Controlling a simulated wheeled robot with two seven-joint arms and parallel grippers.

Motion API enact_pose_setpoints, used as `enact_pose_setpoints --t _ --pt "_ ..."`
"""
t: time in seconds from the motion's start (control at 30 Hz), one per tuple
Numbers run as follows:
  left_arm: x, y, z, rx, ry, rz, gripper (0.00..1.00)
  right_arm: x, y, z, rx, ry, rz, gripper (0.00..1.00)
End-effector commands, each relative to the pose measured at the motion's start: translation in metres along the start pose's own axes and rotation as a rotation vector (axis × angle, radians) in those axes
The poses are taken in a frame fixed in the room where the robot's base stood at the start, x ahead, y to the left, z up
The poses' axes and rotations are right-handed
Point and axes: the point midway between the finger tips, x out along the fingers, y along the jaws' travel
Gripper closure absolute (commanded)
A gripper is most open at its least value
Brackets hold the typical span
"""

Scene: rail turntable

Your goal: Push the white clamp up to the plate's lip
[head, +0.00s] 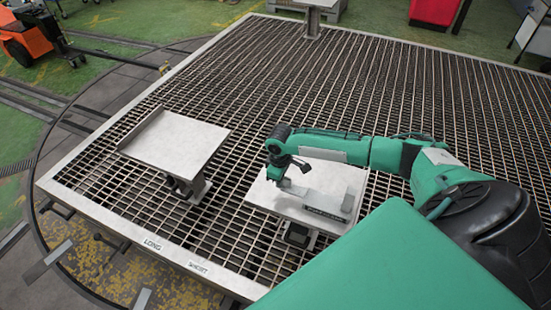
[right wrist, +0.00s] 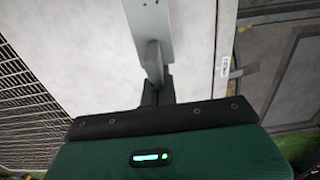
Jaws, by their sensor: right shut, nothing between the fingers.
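The pale grey-white clamp (head: 325,199) lies on the right-hand square plate (head: 266,194), toward its front right part. It has a long bar with a darker front face and a raised part at its left end. My right gripper (head: 301,168) is over the plate, close to that raised part. In the right wrist view, the clamp (right wrist: 148,28) runs up from just beyond my shut fingers (right wrist: 157,94), with the bare plate (right wrist: 95,60) around it. Nothing is held. I cannot tell whether fingers and clamp touch. The plate's lip is not clearly visible. My left gripper is not in view.
A second raised plate (head: 178,139) with a lip along its left edge stands on the left. Both plates stand above a slatted deck (head: 240,235) with a pale metal rim (head: 110,228). Open deck lies between them. Another post (head: 313,20) stands at the back.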

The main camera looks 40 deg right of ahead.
Motion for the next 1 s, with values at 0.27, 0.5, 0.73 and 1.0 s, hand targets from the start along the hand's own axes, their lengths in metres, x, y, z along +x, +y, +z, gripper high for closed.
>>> enact_pose_setpoints --t 0.27,0.5,0.73,1.0 --pt "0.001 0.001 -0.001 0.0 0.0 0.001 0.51 -0.001 0.0 0.0 0.0 0.0 0.0 1.0" --pt "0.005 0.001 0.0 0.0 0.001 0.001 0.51 -0.029 0.0 -0.001 0.0 0.002 0.001 1.0" --pt "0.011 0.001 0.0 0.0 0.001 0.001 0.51 -0.083 0.001 -0.001 0.0 0.002 0.003 1.0" --pt "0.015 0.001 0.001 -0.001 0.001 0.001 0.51 -0.128 0.0 -0.001 0.0 0.001 0.0 1.0"
